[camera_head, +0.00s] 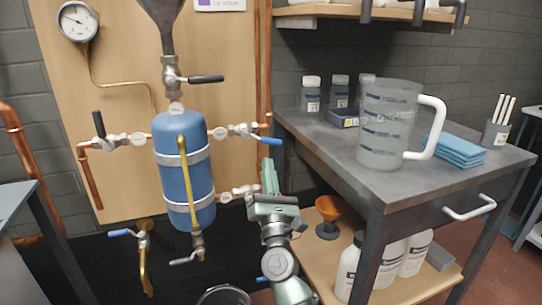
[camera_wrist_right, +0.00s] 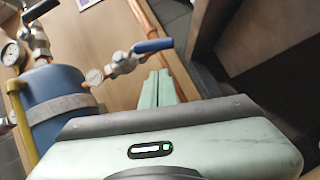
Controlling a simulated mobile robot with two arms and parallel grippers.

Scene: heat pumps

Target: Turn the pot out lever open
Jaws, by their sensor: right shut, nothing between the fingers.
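A blue pot (camera_head: 186,170) with silver bands hangs on the wooden board. A valve on its right has a blue lever (camera_head: 268,140) pointing right; the lever also shows in the right wrist view (camera_wrist_right: 152,45). My right gripper (camera_head: 270,172) is shut and empty, fingers pointing up, just below the blue lever. In the right wrist view, its fingertips (camera_wrist_right: 157,88) appear just below the lever; contact cannot be told. My left gripper is out of view.
A grey table (camera_head: 376,182) with a large jug (camera_head: 388,125) stands close on the right. Other valves have a black top lever (camera_head: 206,78), a black left lever (camera_head: 98,124) and a blue lower-left lever (camera_head: 120,232). A vertical copper pipe (camera_head: 264,60) runs behind the gripper.

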